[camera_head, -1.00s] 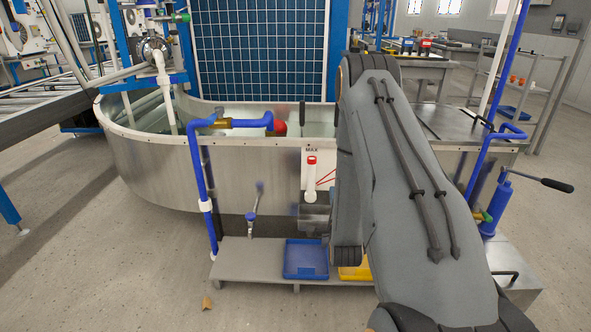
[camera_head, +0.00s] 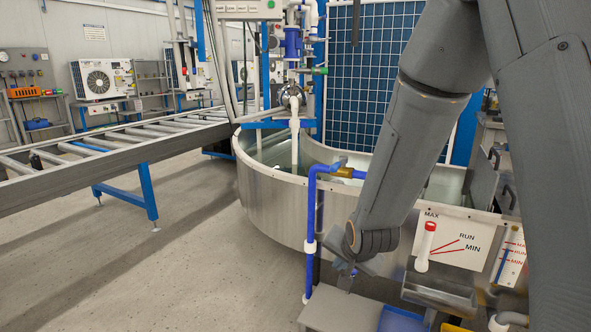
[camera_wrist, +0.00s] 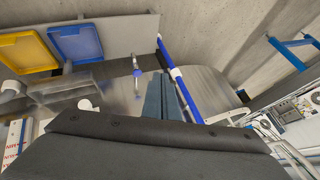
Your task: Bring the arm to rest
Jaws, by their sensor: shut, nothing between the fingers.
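My arm (camera_head: 405,140) comes in from the upper right of the head view and bends down to the left. My gripper (camera_head: 346,282) hangs at its end, just right of the upright blue pipe (camera_head: 311,215) and in front of the metal tank's wall. Whether it touches anything is hard to tell. In the wrist view the two grey-blue fingers of my gripper (camera_wrist: 161,80) lie close together with nothing held, close beside the blue pipe (camera_wrist: 166,58) in the picture.
The round metal tank (camera_head: 265,195) stands behind the gripper. A grey low shelf (camera_head: 340,310) with a blue tray (camera_head: 400,320) lies below; the wrist view also shows a yellow tray (camera_wrist: 28,52). A roller conveyor (camera_head: 100,155) stands left. The floor (camera_head: 170,270) at lower left is clear.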

